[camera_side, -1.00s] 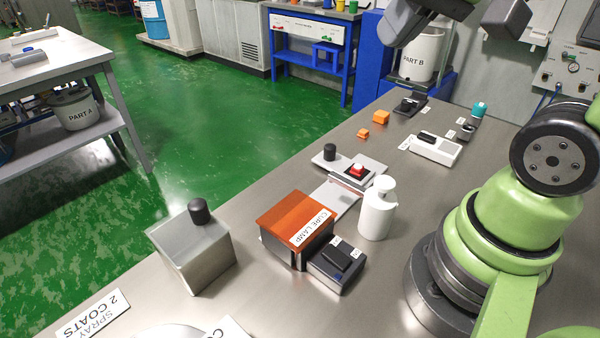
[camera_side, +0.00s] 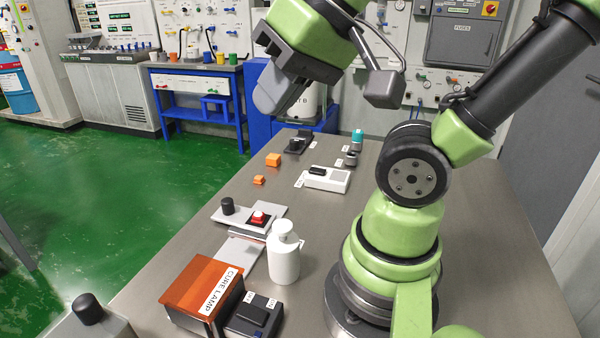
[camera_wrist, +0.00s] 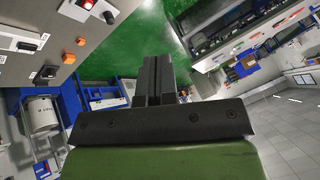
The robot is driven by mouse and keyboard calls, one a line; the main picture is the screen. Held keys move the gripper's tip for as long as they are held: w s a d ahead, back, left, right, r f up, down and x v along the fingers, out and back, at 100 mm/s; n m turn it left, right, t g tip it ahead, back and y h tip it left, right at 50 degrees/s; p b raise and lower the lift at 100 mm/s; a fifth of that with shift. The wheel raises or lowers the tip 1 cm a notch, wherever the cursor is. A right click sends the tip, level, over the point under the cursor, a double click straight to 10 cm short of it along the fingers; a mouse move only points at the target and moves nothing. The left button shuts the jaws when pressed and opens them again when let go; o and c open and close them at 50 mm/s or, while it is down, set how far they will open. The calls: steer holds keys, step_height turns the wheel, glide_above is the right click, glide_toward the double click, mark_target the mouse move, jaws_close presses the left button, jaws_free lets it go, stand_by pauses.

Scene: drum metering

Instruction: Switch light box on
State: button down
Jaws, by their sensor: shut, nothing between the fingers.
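No label that I can read says light box. An orange-topped box (camera_side: 203,286) marked CURE LAMP stands at the near left of the bench in the side view. A dark rocker switch box (camera_side: 254,316) with small labels sits against its right side. A white box with a dark top piece (camera_side: 327,180) lies farther back; its label is too small to read. My gripper (camera_side: 272,98) is high above the far part of the bench, apart from all of these. In the wrist view my gripper (camera_wrist: 157,70) has its dark fingers together, with nothing between them.
A white bottle (camera_side: 284,262) stands between the lamp and the bench middle. A red button (camera_side: 259,217) sits on a grey plate behind it. Orange cubes (camera_side: 273,160) and a dark device (camera_side: 299,144) lie farther back. The right of the bench is partly taken by my base.

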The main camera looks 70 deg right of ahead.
steer(key=w+d+m+g+h, duration=0.2)
steer(key=w+d+m, duration=0.1)
steer(key=w+d, duration=0.3)
steer(key=m+g, duration=0.5)
steer(key=m, duration=0.5)
glide_above(321, 170)
step_height(321, 170, down, 14)
steer(key=shift+a+r, duration=0.1)
steer(key=shift+r, duration=0.15)
step_height(321, 170, down, 14)
steer(key=shift+f, duration=0.1)
